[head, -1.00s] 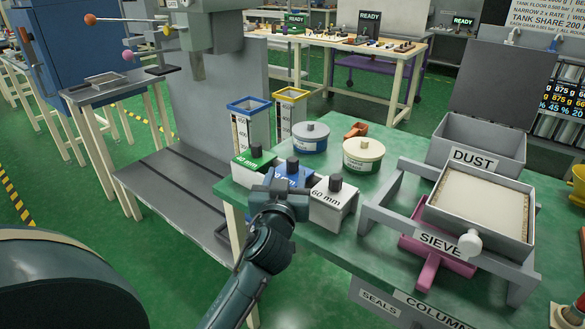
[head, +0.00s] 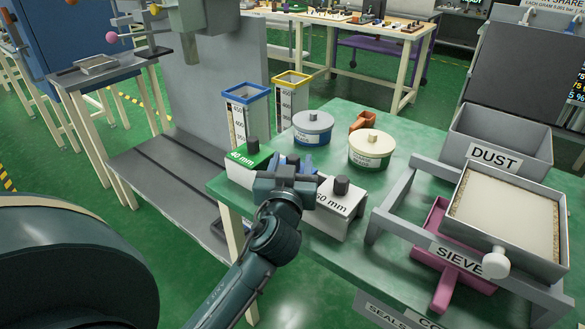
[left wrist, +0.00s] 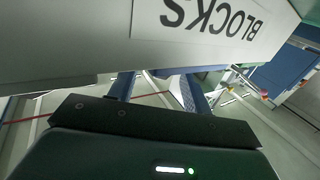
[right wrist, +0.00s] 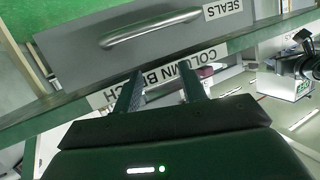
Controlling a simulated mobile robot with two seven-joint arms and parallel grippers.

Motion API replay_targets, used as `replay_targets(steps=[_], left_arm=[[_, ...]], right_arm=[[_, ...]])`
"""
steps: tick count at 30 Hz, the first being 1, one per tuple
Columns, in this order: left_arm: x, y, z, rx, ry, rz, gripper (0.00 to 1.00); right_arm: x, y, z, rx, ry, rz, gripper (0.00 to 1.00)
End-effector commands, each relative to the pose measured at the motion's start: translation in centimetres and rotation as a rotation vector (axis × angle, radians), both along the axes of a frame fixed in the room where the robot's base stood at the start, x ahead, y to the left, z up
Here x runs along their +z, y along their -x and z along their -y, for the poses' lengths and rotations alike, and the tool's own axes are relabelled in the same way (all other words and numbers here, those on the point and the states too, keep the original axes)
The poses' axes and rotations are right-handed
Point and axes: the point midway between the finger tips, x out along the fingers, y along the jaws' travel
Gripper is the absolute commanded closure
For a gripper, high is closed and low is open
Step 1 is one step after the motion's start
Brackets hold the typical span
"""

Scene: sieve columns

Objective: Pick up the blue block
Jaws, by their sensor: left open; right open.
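The blue block (head: 306,163) stands on the green bench between the green-topped 40 mm block (head: 250,160) and the white 60 mm block (head: 339,205). In the head view my left gripper (head: 287,178) is in front of it and hides most of it, so I cannot tell whether they touch. In the left wrist view the left gripper (left wrist: 158,88) has its two fingers apart, with a pale surface labelled BLOCKS close by. My right gripper (right wrist: 161,88) has its fingers apart and empty, facing the bench front; it does not show in the head view.
Behind the blocks stand two round tubs (head: 313,128) (head: 371,150) and two clear columns with blue (head: 248,95) and yellow (head: 291,80) rims. The sieve stand (head: 450,250) and dust box (head: 497,135) fill the bench's right. A drawer handle (right wrist: 150,27) is near my right gripper.

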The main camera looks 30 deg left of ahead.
Motion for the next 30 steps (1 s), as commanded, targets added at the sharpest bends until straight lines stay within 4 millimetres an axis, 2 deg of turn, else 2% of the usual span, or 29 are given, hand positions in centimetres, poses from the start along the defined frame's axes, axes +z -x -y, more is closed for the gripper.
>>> replay_targets(steps=[4,22,30], left_arm=[[0.00,0.00,0.01,0.000,0.000,0.000,0.51],[-0.01,-0.03,0.02,-0.001,0.001,0.000,1.00],[0.49,-0.05,0.02,-0.001,0.002,0.002,1.00]], right_arm=[[-0.11,0.02,0.02,0.001,0.001,-0.002,0.59],[-0.40,-0.02,0.01,0.003,0.005,-0.006,0.59],[-0.18,-0.01,-0.02,0.003,0.004,-0.005,0.59]])
